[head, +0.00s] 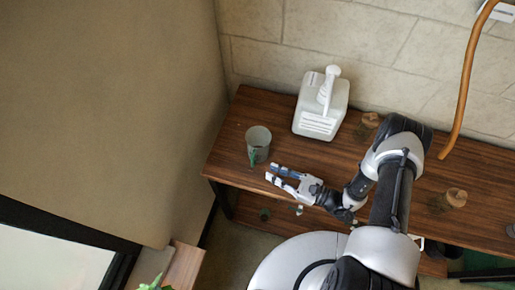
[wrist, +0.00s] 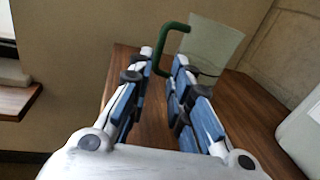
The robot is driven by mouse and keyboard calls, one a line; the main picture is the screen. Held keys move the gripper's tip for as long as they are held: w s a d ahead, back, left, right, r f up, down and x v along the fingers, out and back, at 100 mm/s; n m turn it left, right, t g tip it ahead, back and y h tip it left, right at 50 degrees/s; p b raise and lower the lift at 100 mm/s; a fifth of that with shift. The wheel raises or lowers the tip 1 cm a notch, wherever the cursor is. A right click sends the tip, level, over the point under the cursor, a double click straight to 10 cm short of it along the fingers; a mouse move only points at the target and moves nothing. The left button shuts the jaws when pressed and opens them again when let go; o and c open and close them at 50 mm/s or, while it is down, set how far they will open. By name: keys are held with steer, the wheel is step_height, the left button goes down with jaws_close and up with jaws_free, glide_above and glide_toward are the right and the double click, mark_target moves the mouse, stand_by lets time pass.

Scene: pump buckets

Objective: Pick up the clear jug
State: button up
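The clear jug (head: 259,137) stands upright near the left end of the wooden table, with its green handle (head: 253,157) facing the front edge. In the wrist view the jug (wrist: 213,48) is just past my fingertips, slightly right. Its green handle (wrist: 166,40) lines up with the gap between the fingers, and its lower part is partly hidden by them. My gripper (head: 270,172) is open and empty, just in front and to the right of the jug. It also shows open in the wrist view (wrist: 164,60). I cannot tell whether the handle is between the fingers.
A white pump bottle (head: 320,108) stands behind and right of the jug on the wooden table (head: 225,160). Wooden-looking jars (head: 367,126) stand farther right, one (head: 454,198) beyond my arm. A wall runs along the back. The table's left end is clear.

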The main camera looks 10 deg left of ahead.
mark_target(257, 150)
steer(key=x, duration=0.7)
steer(key=shift+a+r+b, duration=0.25)
steer(key=shift+a+b, duration=0.05)
steer(key=shift+b, duration=0.05)
jaws_close()
